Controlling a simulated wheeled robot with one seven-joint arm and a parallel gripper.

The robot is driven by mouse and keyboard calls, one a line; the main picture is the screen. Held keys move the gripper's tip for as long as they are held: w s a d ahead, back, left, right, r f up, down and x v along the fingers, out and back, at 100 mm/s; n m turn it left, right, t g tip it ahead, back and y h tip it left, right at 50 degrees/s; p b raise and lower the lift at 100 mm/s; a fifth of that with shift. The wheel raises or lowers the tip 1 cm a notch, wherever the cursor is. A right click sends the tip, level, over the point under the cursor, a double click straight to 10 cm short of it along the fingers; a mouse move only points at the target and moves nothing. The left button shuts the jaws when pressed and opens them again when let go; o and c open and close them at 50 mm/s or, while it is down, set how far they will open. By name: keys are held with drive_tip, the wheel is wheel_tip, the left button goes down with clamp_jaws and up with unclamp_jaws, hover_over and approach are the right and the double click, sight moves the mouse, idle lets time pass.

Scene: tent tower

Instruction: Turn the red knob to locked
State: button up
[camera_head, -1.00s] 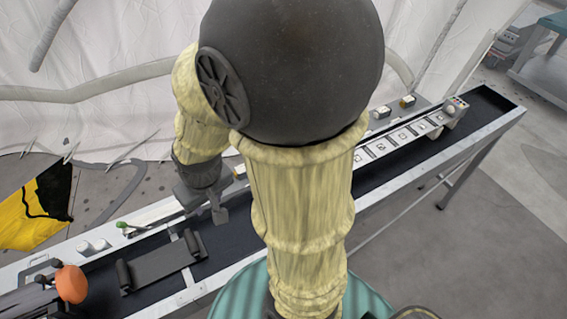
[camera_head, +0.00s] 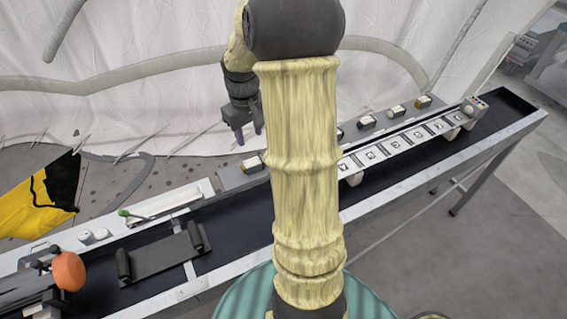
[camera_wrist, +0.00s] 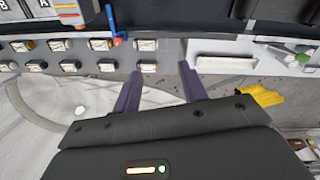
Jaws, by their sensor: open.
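My gripper (camera_head: 246,136) hangs behind the long bench in the head view, its fingers spread and empty. In the wrist view my gripper (camera_wrist: 160,70) points at a grey panel (camera_wrist: 180,52) with two rows of small knobs beside white labels. A small red part (camera_wrist: 117,41) sits at the end of a blue lever there, just beyond the fingertips and apart from them. In the head view my arm hides part of the panel. A large orange-red ball (camera_head: 69,271) is at the far left of the bench.
The bench (camera_head: 400,185) carries a dark trough, a row of white label tiles (camera_head: 395,146) and a black handled plate (camera_head: 160,258). A green-tipped lever (camera_head: 124,212) lies left of my arm. A yellow-black cloth (camera_head: 40,200) is beyond the bench at left.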

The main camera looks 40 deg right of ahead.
drive_tip(key=d+f+b, duration=0.1)
drive_tip(key=d, duration=1.1)
drive_tip(key=shift+f+m+g, duration=0.3)
drive_tip(key=shift+f, duration=0.05)
drive_tip(key=shift+w, duration=0.1)
wheel_tip(320, 180, down, 18)
drive_tip(key=shift+r+p, duration=0.25)
drive_tip(key=shift+p, duration=0.7)
clamp_jaws()
